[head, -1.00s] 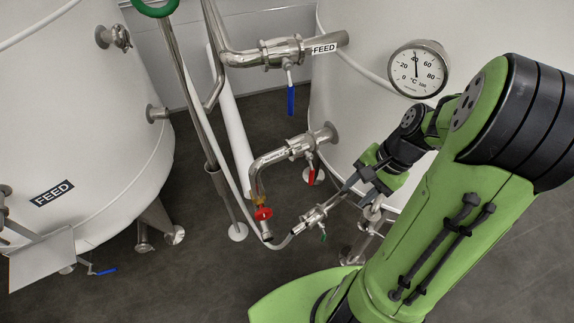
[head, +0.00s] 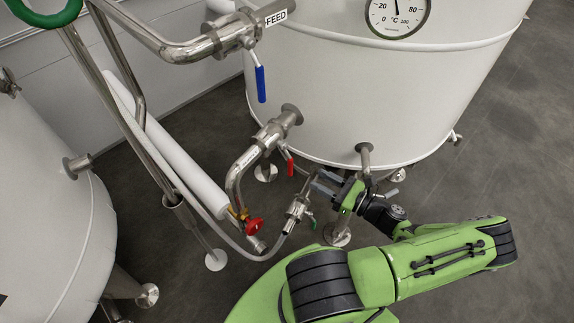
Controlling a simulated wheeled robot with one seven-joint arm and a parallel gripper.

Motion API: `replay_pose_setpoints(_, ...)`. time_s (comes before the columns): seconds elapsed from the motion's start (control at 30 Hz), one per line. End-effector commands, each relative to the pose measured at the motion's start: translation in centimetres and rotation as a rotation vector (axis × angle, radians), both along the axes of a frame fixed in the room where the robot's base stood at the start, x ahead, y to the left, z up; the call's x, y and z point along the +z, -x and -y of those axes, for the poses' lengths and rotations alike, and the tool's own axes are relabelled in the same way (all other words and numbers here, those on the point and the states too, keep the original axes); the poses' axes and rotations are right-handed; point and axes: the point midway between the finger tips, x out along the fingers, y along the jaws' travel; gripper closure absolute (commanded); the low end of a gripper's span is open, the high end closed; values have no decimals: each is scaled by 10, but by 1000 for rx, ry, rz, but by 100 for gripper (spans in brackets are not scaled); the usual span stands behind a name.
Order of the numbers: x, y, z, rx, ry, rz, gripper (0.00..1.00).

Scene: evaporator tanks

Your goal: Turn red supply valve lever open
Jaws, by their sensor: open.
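The red lever (head: 291,165) hangs down from a steel valve (head: 272,133) on the pipe that leaves the right tank (head: 345,110). My gripper (head: 317,183) is open, just right of and a little below the red lever in the picture. Its fingers point left, and I see nothing held between them. The fingers overlap the area by the lower steel valve (head: 298,207) with a green lever (head: 312,222). I cannot tell whether they touch that valve.
A blue lever (head: 261,84) hangs from the FEED pipe above. A red round knob (head: 254,226) sits at the pipe bend, lower left. A hose (head: 240,246) and a white tube (head: 172,150) run nearby. The floor at right (head: 500,150) is clear.

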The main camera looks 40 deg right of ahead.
Motion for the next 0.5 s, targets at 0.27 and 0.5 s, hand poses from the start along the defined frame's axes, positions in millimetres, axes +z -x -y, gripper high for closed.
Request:
replay_pose_setpoints(0.27,-2,-70,-18,6,0,1,60)
replay_pose_setpoints(0.5,-1,-105,-25,3,1,0,60)
